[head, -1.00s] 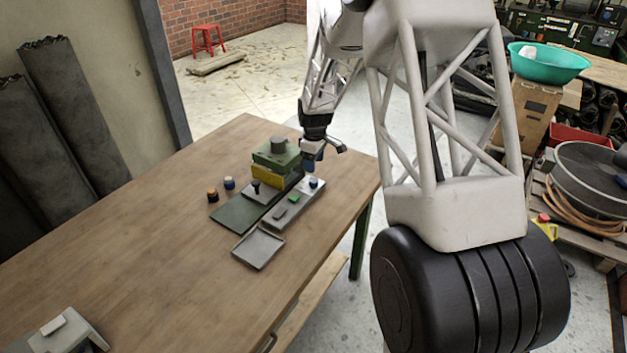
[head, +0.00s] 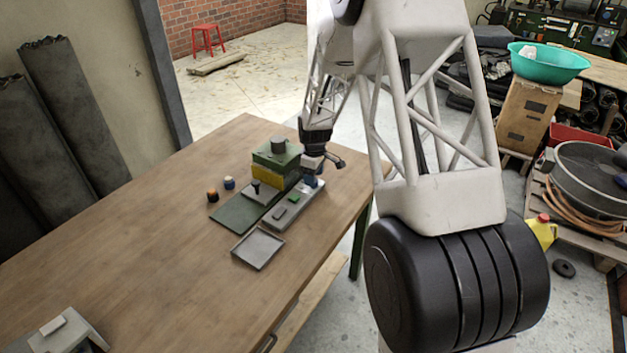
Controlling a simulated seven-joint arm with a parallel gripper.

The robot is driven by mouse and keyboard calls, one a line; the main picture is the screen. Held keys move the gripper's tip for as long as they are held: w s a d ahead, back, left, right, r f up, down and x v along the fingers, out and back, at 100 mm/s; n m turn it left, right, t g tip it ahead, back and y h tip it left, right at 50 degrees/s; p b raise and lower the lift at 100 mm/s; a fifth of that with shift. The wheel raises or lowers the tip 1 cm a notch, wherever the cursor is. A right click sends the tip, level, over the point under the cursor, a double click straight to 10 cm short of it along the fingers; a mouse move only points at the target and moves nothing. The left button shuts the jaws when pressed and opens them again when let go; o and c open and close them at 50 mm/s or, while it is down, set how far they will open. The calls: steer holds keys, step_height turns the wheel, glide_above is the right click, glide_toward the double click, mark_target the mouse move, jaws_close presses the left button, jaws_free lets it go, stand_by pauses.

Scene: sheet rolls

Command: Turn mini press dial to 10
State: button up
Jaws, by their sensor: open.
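The mini press (head: 278,160), a small green and yellow block with a grey cylinder on top, stands on the wooden table. Beside its right side runs a grey control strip (head: 284,214) with a green button (head: 293,198), a dark switch and, at its far end, a blue dial (head: 312,181). My gripper (head: 321,169) is at that far end, pointing down, right at the dial and partly covering it. Its jaws are open. I cannot tell whether they touch the dial. The dial's marks are too small to read.
A grey device (head: 62,333) sits at the near left. The table's left middle is clear.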

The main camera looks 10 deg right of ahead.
steer(key=shift+f, duration=1.05)
steer(key=c, duration=0.9)
